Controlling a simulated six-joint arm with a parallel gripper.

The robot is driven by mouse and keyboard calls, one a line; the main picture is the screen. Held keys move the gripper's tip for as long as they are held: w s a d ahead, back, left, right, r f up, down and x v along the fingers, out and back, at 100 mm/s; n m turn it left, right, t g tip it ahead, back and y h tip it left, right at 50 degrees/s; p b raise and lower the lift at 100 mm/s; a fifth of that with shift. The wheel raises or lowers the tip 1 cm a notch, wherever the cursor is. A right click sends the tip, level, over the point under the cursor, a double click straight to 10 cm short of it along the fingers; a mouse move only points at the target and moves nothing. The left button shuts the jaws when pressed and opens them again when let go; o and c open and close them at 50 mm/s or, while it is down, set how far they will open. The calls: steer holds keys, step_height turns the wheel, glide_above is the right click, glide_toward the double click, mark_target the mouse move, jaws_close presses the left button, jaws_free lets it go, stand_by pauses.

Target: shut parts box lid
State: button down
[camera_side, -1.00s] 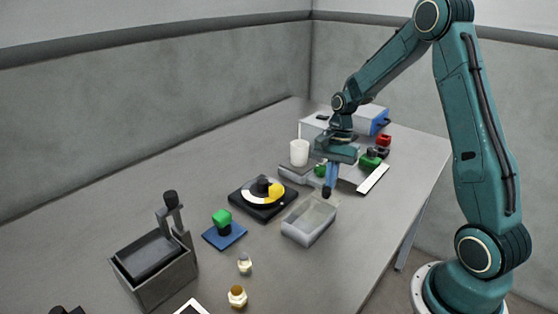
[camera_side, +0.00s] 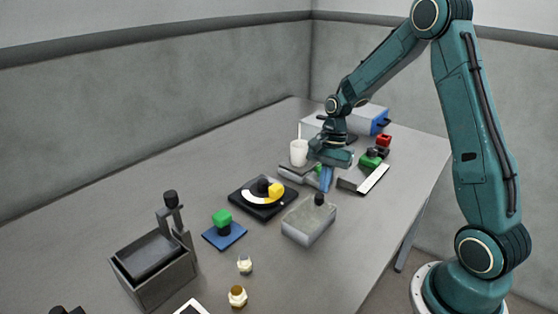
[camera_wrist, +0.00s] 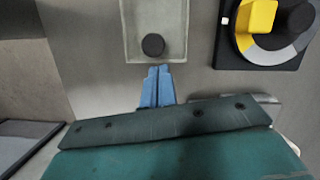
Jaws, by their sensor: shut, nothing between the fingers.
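The parts box (camera_side: 306,228) is a pale, see-through box in the middle of the table. Its lid (camera_side: 302,215) lies across the top and looks level; I cannot tell whether it is fully seated. A black round knob (camera_side: 319,199) stands at the lid's far edge. In the wrist view the knob (camera_wrist: 153,45) is near the lower edge of the lid (camera_wrist: 150,15). My gripper (camera_side: 325,187) has its blue fingers together and empty, just behind the knob. In the wrist view the fingertips (camera_wrist: 158,68) are close below the knob; contact is unclear.
A black dial base (camera_side: 250,206) with a yellow block stands left of the box. A white cup (camera_side: 299,153), grey trays and a red block (camera_side: 384,140) are behind. The table right of the box is clear.

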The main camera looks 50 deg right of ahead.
steer(key=w+d+r, duration=0.1)
steer(key=d+r, duration=0.4)
steer(key=r, duration=0.4)
steer(key=shift+d+r, duration=0.15)
steer(key=shift+r, duration=0.25)
steer(key=s+a+r+n+t+h, duration=0.2)
steer(key=s+a+r+n, duration=0.5)
steer(key=a+r, duration=0.3)
steer(key=s+a+n+t, duration=0.2)
steer(key=s+a+n, duration=0.1)
steer(key=s, duration=0.3)
steer(key=s+a+n+t, duration=0.2)
steer(key=s+a+n, duration=0.2)
steer(key=s, duration=0.3)
steer(key=shift+s+n+h, duration=0.2)
steer(key=shift+n+h, duration=0.2)
steer(key=shift+n, duration=0.5)
steer(key=shift+f, duration=0.1)
